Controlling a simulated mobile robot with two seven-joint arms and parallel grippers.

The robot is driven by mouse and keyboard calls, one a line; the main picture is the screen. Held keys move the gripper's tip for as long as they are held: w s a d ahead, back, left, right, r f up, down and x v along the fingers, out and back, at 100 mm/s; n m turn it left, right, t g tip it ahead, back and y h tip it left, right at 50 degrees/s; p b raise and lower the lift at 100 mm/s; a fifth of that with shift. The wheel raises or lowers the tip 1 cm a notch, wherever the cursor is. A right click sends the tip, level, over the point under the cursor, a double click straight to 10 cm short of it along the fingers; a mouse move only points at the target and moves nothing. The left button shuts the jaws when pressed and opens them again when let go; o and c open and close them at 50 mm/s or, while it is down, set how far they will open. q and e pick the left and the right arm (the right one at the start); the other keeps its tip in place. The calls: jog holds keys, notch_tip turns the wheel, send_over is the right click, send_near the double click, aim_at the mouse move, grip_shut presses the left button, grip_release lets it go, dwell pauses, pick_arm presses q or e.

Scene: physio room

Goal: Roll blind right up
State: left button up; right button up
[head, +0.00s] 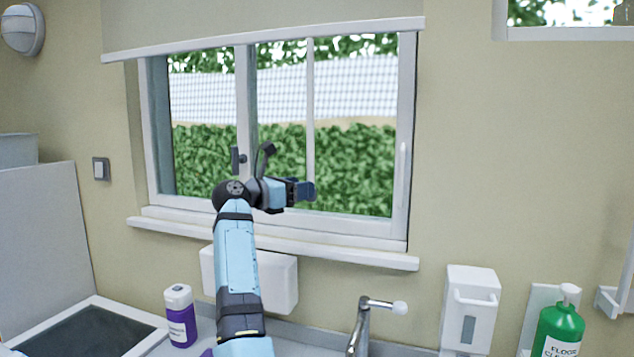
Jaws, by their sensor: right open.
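The roller blind (215,18) is a beige sheet across the top of the window, with a pale bottom bar (300,33) running along its lower edge. The sheet covers only the upper part of the window, and its top is out of view. My right gripper (304,190) is open and appears empty. It is in front of the lower middle of the window, well below the bottom bar and apart from it. No cord or chain for the blind is in view. My left gripper is not in view.
The window sill (350,256) juts out beneath the window. Below are a purple-labelled bottle (180,318), a tap (365,318), a white dispenser (470,308) and a green bottle (558,332). A white box (285,282) on the wall is partly behind my arm.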

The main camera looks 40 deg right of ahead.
aim_at(308, 31)
jog(key=d, duration=0.4)
jog(key=shift+s+d+p, duration=0.2)
jog(key=shift+s+p, duration=0.05)
jog(key=shift+p, duration=0.1)
jog(key=shift+s+d, duration=0.1)
jog(key=shift+d, duration=0.45)
grip_shut()
notch_tip(308, 31, up, 33)
jog(key=p, duration=1)
jog(key=shift+r, duration=0.15)
jog(key=shift+r+p, duration=0.3)
jog(key=shift+r, duration=0.45)
